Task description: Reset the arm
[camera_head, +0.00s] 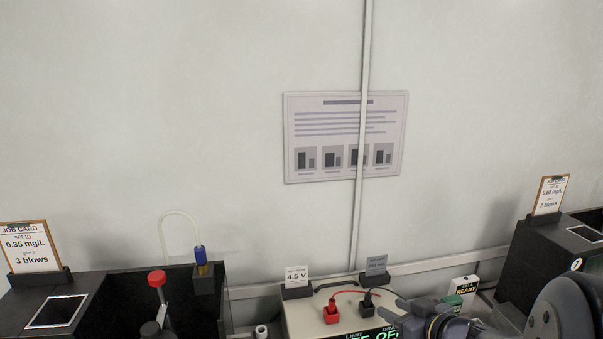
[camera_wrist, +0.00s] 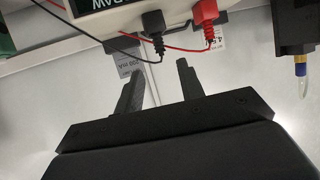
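My gripper (camera_head: 391,309) shows at the bottom right of the head view, in front of the power supply (camera_head: 300,319). In the wrist view my gripper (camera_wrist: 160,68) has its two dark fingers spread apart with nothing between them. Past the fingertips, the power supply (camera_wrist: 95,12) shows upside down with a black plug (camera_wrist: 153,22) and a red plug (camera_wrist: 205,14). The fingers look apart from the plugs and their leads, though the depth is hard to judge. The rest of my arm fills the bottom right corner of the head view.
A dark station with a red-capped part (camera_head: 157,279) and a blue-topped tube holder (camera_head: 201,258) stands at left. Another dark station (camera_head: 553,258) stands at right. A green-and-white box (camera_head: 461,290) marked READY sits near my arm. The wall above is clear except for a poster (camera_head: 345,105) and a pipe.

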